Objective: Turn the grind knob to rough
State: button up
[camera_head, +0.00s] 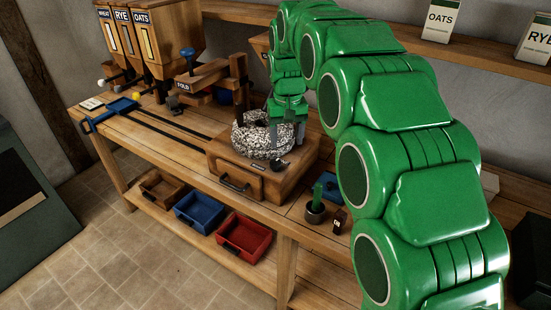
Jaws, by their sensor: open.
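The mill (225,158) is a wooden box on the bench with a speckled grey millstone ring (252,138) on top. A small black knob (279,165) sits at the front right of the box top, by the stone; I take it to be the grind knob. Its markings and setting are too small to read. My gripper (287,138) points down over the right side of the stone, with its grey fingers apart and above the knob. No grip on the knob shows, and I cannot tell whether the fingers touch the stone.
A drawer with a dark handle (234,182) is in the mill's front. A dark cup (315,212) with a green handle stands to the right. Wheat, rye and oats hoppers (160,45) and a blue-handled slide (110,112) are at left. Brown, blue and red bins (243,234) sit below.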

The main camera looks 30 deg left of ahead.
aim_at(276, 162)
jog(key=a, duration=0.2)
jog(key=a+f, duration=0.1)
jog(key=shift+s+a+f, duration=0.1)
jog(key=shift+s+a, duration=0.05)
jog(key=shift+s, duration=0.1)
jog(key=shift+f, duration=3.8)
jog(key=c, duration=1)
jog(key=shift+n, duration=0.3)
jog(key=shift+c, duration=0.2)
